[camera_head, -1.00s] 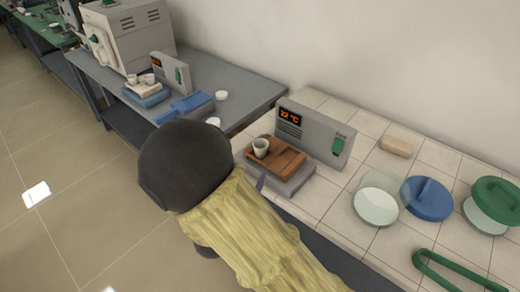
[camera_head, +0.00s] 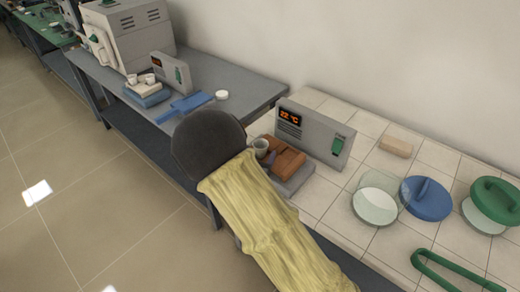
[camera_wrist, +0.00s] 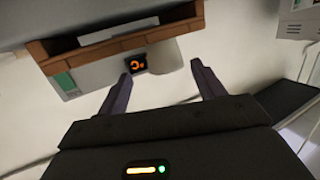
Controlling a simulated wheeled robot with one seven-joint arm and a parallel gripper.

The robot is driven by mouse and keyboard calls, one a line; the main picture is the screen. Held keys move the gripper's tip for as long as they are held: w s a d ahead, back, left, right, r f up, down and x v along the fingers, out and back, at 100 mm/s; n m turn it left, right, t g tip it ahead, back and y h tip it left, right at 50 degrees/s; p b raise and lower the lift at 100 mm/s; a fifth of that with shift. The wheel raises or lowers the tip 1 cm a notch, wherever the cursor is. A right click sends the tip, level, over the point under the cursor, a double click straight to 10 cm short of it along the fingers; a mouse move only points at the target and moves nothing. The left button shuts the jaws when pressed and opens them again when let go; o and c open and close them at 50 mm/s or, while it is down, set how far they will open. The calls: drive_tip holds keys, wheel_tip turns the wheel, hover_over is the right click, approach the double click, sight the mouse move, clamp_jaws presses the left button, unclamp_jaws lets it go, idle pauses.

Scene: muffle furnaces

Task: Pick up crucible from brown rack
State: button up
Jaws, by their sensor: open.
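The crucible (camera_head: 260,149) is a small pale cup on the left end of the brown rack (camera_head: 288,162) in the head view. The rack sits on the grey plate of a hotplate-like device with an orange display. In the head view my dark wrist hides the fingers and part of the plate.
The device's upright panel (camera_head: 315,133) stands close behind the rack. A glass dish (camera_head: 377,206), a blue lid (camera_head: 428,198), a green lid (camera_head: 497,204) and green tongs (camera_head: 455,275) lie to the right. A furnace (camera_head: 130,35) stands on the grey table at left.

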sight(261, 146)
drive_tip(key=shift+a+f+p+x, duration=0.1)
drive_tip(key=shift+p+x, duration=0.05)
drive_tip(key=shift+x, duration=0.7)
drive_tip(key=shift+a+f+p+x, duration=0.1)
drive_tip(key=shift+a+x, duration=0.05)
drive_tip(key=shift+x, duration=0.75)
drive_tip(key=shift+a+f+p+x, duration=0.1)
drive_tip(key=shift+p+x, duration=0.05)
drive_tip(key=shift+x, duration=0.7)
drive_tip(key=shift+r, duration=0.1)
drive_tip(key=c, duration=1.1)
